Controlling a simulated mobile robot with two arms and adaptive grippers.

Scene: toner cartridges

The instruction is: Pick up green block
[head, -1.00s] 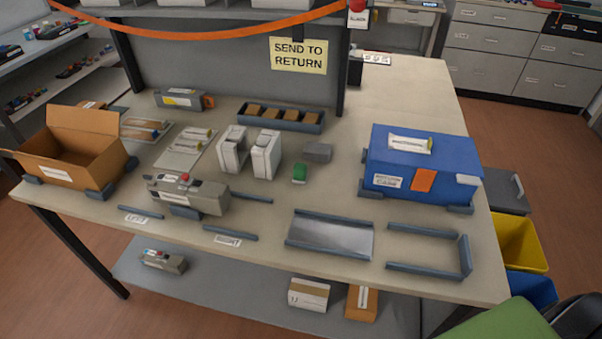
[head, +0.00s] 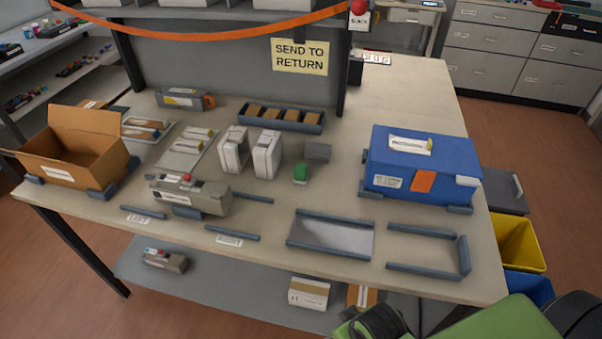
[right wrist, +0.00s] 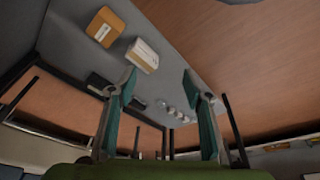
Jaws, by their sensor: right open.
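The small green block (head: 301,173) sits on the table in the head view, just in front of a grey block (head: 318,152) and right of two white upright boxes. Nothing touches it from my side. My right arm, green and black, shows at the bottom right of the head view, below the table's front edge and well away from the block. In the right wrist view my right gripper (right wrist: 162,110) is open and empty, its two teal-padded fingers wide apart. The green block is not in that view. My left gripper is in neither current view.
A blue case (head: 422,168) stands right of the block. A grey tray (head: 331,236) and a U-shaped rail (head: 463,256) lie near the front edge. A grey cartridge (head: 190,195) and open cardboard box (head: 65,171) are left. Boxes (head: 309,292) lie on the lower shelf.

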